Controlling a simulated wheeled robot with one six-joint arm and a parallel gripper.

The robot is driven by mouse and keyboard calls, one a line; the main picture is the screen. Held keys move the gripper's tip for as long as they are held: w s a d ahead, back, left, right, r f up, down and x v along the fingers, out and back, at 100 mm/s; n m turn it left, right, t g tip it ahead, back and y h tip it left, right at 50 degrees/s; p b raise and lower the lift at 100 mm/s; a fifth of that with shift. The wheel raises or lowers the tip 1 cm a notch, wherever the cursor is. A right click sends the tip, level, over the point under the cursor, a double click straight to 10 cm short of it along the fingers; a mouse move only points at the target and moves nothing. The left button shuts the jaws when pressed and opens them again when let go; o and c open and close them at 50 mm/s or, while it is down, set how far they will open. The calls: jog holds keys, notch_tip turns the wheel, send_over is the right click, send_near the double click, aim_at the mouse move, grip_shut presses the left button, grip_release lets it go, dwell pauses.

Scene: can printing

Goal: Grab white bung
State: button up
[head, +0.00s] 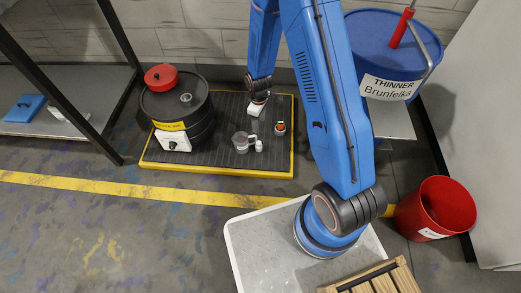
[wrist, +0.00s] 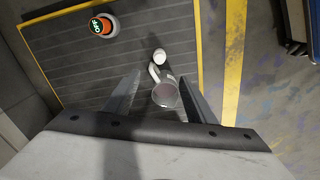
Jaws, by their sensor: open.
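The white bung (head: 259,146) is a small white piece standing on the dark ribbed platform (head: 215,166), next to a grey mug (head: 240,143). In the wrist view the bung (wrist: 159,55) lies just beyond the mug's handle, and the mug (wrist: 165,95) shows between my fingers. My gripper (wrist: 160,80) is open, with one finger on each side of the mug in the picture. The bung is beyond the fingertips and apart from them. In the head view my gripper (head: 257,109) is over the platform, behind the bung.
A black drum (head: 199,128) with a red container (head: 161,77) on top stands at the platform's left. A blue thinner drum (head: 391,60) and red bucket (head: 435,208) are at right.

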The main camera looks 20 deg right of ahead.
send_over(259, 142)
jog(key=f, duration=1.1)
jog(key=shift+s+a+f, duration=0.1)
jog(key=shift+s+f, duration=0.05)
jog(key=shift+s, duration=0.15)
jog(key=shift+w+f, duration=0.2)
jog(key=shift+f, duration=3)
jog(key=shift+c, duration=0.4)
jog(key=c, duration=1.1)
jog(key=shift+o, duration=0.2)
jog(key=shift+r, duration=0.1)
notch_tip(259, 142, up, 18)
